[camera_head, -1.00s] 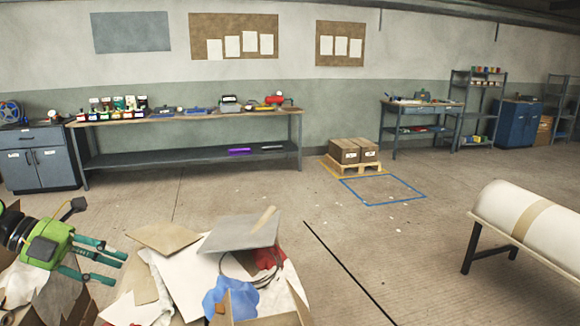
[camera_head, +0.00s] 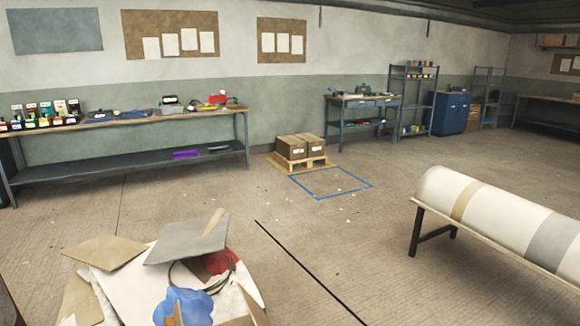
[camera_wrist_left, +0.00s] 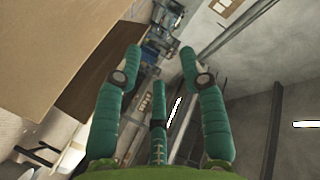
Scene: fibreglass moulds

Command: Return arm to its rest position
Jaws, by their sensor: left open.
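My left gripper (camera_wrist_left: 160,85) shows in the left wrist view with its green fingers spread apart and nothing between them. It is out of the head view now. A large brown board-like surface (camera_wrist_left: 60,50) fills the upper left of the wrist view, beside the fingers. The room behind the fingers appears tilted. My right gripper is in neither view.
A heap of scrap sheets and cloths (camera_head: 130,285) lies at the lower left of the head view. A white roll-like mould (camera_head: 500,215) rests on a stand at right. A long workbench (camera_head: 130,119) lines the wall. Boxes (camera_head: 300,146) sit on a pallet.

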